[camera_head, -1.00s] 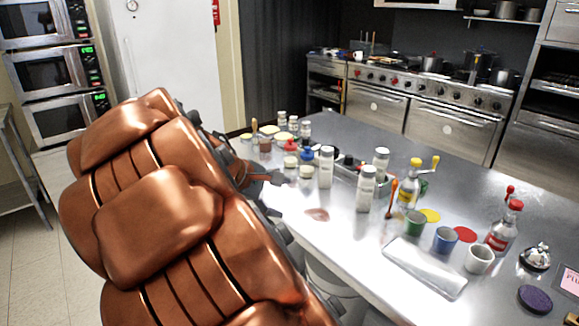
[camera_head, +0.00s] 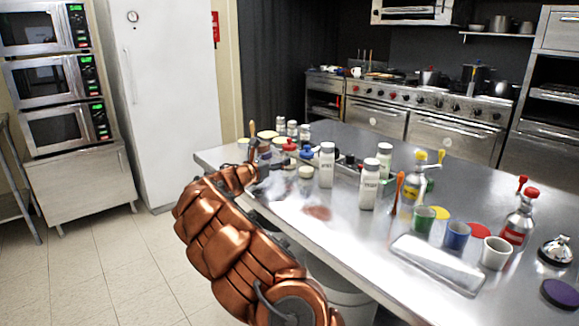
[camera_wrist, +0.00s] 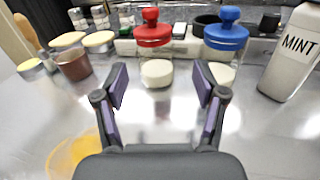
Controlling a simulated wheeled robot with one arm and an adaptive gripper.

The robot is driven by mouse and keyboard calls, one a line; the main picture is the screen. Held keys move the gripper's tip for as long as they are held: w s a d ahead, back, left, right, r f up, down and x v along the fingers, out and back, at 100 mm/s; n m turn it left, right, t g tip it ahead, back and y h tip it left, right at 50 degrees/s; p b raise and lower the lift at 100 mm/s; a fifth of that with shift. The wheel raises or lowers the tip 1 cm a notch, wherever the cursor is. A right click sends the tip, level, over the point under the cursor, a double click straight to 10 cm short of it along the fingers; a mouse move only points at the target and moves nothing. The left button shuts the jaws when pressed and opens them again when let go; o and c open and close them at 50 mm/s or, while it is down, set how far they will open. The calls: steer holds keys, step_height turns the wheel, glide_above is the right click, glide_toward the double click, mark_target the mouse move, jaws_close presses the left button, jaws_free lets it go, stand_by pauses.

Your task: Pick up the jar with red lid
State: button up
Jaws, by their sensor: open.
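The jar with red lid (camera_wrist: 152,42) stands upright on the metal counter, straight ahead in the wrist view. Its lid has a round knob, and its clear body shows pale contents low down. In the head view its red lid (camera_head: 290,147) shows just right of my gripper (camera_head: 262,160). In the wrist view my gripper (camera_wrist: 160,84) is open and empty, its two fingers spread left and right of the jar's line. The jar appears a little beyond the fingertips.
A similar jar with blue lid (camera_wrist: 226,38) stands close to the right. A white MINT shaker (camera_wrist: 290,55) is farther right. A brown jar (camera_wrist: 73,62) and pale-lidded jars stand left. A rack (camera_wrist: 190,47) lies behind. A yellow-orange patch (camera_wrist: 75,152) shows at front left.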

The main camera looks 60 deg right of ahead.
mark_target(285, 155)
steer(key=shift+w+d+f+n, duration=0.3)
steer(key=shift+w+d+f, duration=0.1)
steer(key=shift+f, duration=0.3)
steer(key=shift+d, duration=1.45)
steer(key=d, duration=0.2)
steer(key=shift+s+d+r, duration=0.2)
steer(key=shift+d+r, duration=0.1)
steer(key=shift+d, duration=1.05)
steer(key=shift+t, duration=0.3)
steer(key=c, duration=1.2)
